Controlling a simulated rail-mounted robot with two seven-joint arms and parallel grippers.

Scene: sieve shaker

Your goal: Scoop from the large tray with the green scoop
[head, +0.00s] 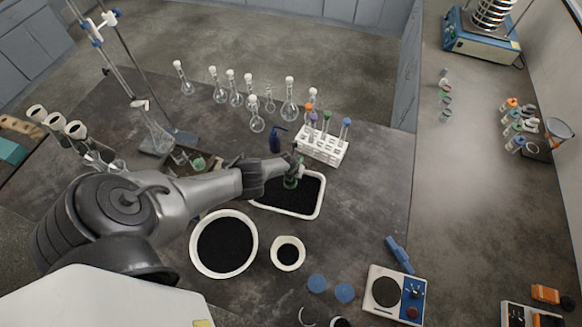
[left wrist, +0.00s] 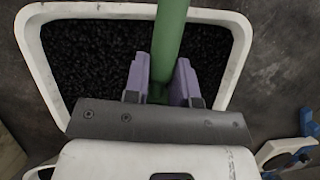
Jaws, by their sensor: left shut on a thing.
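The large tray (head: 318,207) is white and rectangular, filled with black granules, and stands on the dark table. It also shows in the left wrist view (left wrist: 236,80), where its rim surrounds the black fill. My left gripper (head: 294,175) is over the tray. In the left wrist view my left gripper (left wrist: 162,82) is shut on the green scoop (left wrist: 170,38), with a purple-grey finger on each side of its handle. The green scoop (head: 291,182) is small and partly hidden in the head view. I cannot tell whether its bowl touches the granules. My right gripper is not in view.
A white tube rack (head: 322,148) with capped tubes stands right behind the tray. Several flasks (head: 289,105) stand farther back. A round bowl (head: 225,244) and a small cup (head: 288,253) with black granules stand in front. A balance (head: 395,294) is at front right.

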